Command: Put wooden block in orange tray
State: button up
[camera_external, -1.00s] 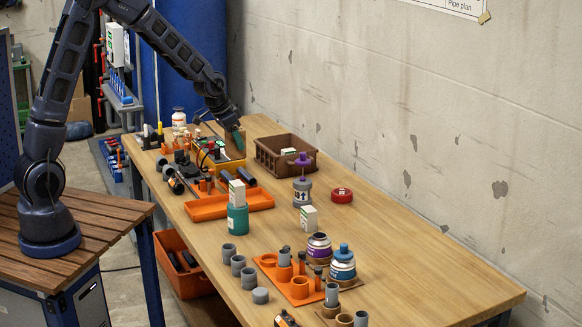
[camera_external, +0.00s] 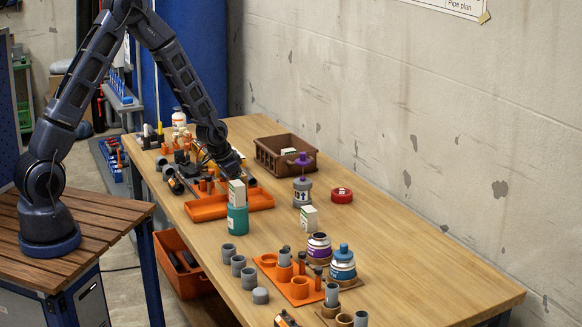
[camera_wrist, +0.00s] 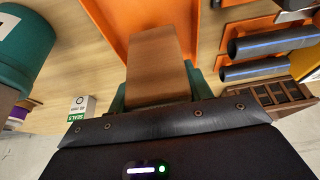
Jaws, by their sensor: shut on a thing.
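The wooden block (camera_wrist: 157,70) shows in the wrist view, held between the green fingertips of my gripper (camera_wrist: 159,93). The orange tray (camera_wrist: 112,22) lies below and beyond the block, which overlaps it in this view. In the external view, the orange tray (camera_external: 208,213) sits on the workbench. My gripper (camera_external: 238,174) is over the tray's far right part there. I cannot make out the block in the external view, and the height of the block above the tray floor is unclear.
A brown crate (camera_external: 285,158) stands behind. Dark pipes (camera_wrist: 275,42) lie beside the tray in the wrist view.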

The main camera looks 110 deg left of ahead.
jog(key=shift+f, duration=1)
jog(key=shift+f, duration=0.1)
jog(key=o, duration=1.1)
jog(key=v, duration=1.2)
